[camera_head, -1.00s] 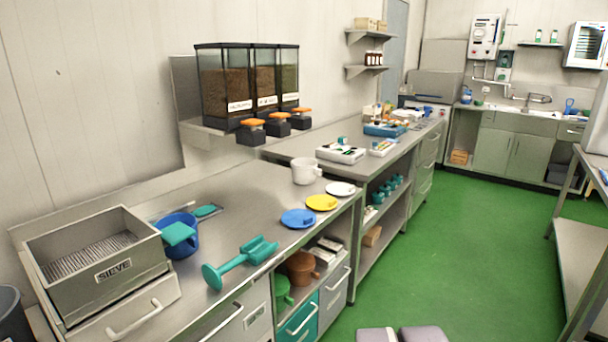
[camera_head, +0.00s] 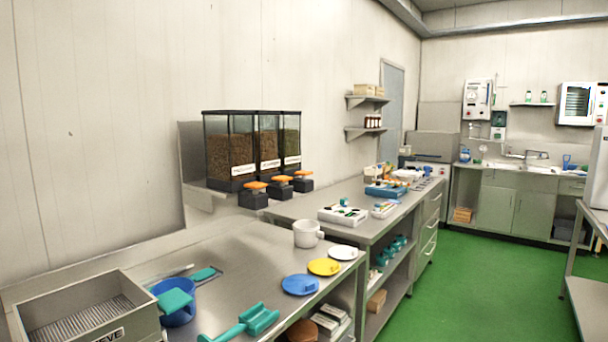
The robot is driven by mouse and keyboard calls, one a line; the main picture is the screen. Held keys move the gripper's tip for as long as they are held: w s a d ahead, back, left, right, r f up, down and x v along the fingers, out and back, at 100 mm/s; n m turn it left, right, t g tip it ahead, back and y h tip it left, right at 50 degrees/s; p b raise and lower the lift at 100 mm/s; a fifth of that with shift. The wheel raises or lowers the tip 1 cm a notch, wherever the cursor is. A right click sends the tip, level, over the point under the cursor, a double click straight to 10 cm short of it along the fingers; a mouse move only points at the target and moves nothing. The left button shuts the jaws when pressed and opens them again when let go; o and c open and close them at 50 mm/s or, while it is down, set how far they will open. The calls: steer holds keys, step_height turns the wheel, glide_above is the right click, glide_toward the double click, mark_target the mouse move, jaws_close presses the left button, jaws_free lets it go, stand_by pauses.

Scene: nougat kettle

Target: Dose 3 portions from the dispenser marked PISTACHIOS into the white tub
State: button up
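A bank of three clear dispensers with dark frames stands on a wall shelf at the middle left. The left dispenser (camera_head: 230,143) and the middle dispenser (camera_head: 268,140) hold brown contents. The right dispenser (camera_head: 291,136) holds greener contents. Each has a white label too small to read surely, so I cannot tell which is marked PISTACHIOS. Black outlets with orange tops (camera_head: 280,184) stick out below them. A white tub (camera_head: 307,234), with a handle-like part on its right, stands on the steel bench below and right of the dispensers. Its inside is not clear. My gripper is not in view.
White (camera_head: 343,252), yellow (camera_head: 322,267) and blue (camera_head: 300,285) lids lie in front of the tub. A blue tub (camera_head: 178,313), a green scoop (camera_head: 245,323) and a steel sieve box (camera_head: 85,310) occupy the near bench. Green floor (camera_head: 460,280) is clear at right.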

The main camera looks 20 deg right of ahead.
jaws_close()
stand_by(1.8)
